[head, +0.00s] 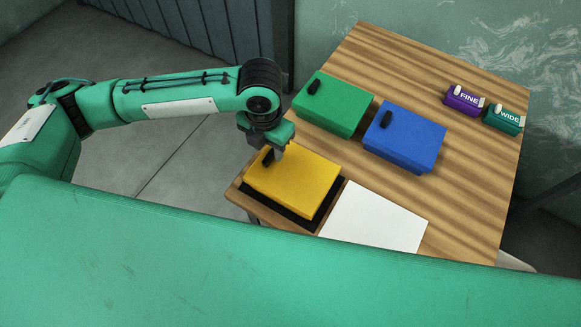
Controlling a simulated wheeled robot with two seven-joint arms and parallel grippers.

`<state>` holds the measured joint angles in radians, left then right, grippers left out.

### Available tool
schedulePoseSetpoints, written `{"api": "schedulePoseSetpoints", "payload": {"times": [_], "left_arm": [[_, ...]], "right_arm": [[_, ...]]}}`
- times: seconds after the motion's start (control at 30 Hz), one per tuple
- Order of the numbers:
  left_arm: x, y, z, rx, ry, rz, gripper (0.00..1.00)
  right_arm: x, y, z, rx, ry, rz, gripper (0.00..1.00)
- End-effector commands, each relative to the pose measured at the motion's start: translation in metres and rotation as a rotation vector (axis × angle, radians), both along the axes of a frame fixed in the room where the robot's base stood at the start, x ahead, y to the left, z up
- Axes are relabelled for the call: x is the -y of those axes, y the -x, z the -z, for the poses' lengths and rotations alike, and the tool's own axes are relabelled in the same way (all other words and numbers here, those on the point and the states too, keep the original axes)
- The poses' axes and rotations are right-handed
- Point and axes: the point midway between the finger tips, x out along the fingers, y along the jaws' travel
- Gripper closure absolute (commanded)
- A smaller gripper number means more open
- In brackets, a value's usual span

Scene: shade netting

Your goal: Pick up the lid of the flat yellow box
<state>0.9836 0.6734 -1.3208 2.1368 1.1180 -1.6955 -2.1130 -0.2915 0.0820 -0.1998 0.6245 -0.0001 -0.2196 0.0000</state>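The flat yellow box (293,186) lies at the near left of the wooden table, over a dark recessed area or mat. Its top is yellow, with a small black handle (267,158) near its far left edge. I cannot make out a seam between lid and box. My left gripper (275,153) points down at the handle, its grey fingers right at it. I cannot tell whether the fingers are closed on the handle, as the gripper body and the angle hide the gap. My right gripper is not in view.
A green box (336,106) and a blue box (405,140), each with a black handle, stand behind the yellow one. A white sheet (374,217) lies to its right. Purple "FINE" (462,101) and teal "WIDE" (503,119) blocks stand far right. The table's (470,190) right side is clear.

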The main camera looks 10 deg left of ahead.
Motion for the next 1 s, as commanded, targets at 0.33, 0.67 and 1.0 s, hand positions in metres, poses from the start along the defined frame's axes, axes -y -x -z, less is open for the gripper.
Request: {"api": "schedulePoseSetpoints", "payload": {"times": [0.33, 0.67, 1.0], "left_arm": [[0.000, 0.000, 0.025, 0.001, 0.001, 0.001, 0.60], [0.000, -0.001, 0.025, 0.001, 0.000, 0.001, 1.00], [0.000, -0.001, 0.023, 0.002, 0.001, 0.000, 1.00]], "right_arm": [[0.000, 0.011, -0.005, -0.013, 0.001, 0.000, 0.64], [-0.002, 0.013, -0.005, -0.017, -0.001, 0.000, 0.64], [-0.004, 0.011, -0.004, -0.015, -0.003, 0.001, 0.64]]}}
